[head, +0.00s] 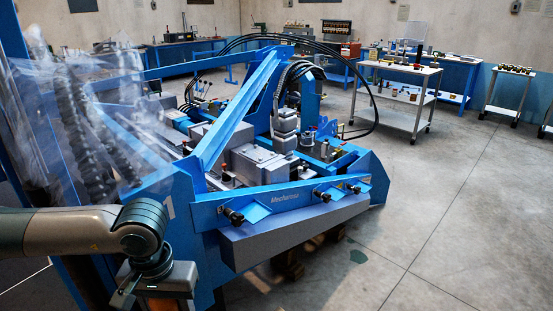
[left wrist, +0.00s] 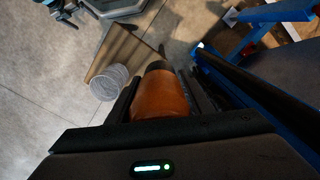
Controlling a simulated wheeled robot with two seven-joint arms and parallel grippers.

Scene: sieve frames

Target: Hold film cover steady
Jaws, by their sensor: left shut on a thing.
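The film cover (head: 85,125) is a clear, wrinkled sheet at the left of the head view, draped over dark coiled hoses and part of a blue machine frame (head: 235,120). My left gripper (head: 124,296) is low at the left of the head view, below the film and in front of the blue frame; its fingertips are hard to make out there. In the left wrist view the left gripper (left wrist: 163,92) is shut on an orange-brown rounded piece (left wrist: 158,97) with a dark narrow end. I see no film between these fingers. My right gripper is not in view.
In the left wrist view a brown board (left wrist: 122,50) and a clear round container (left wrist: 108,83) are beyond the fingers, with blue beams (left wrist: 245,92) at right. A grey cart (head: 398,68) stands farther back. The floor at right (head: 450,200) is clear.

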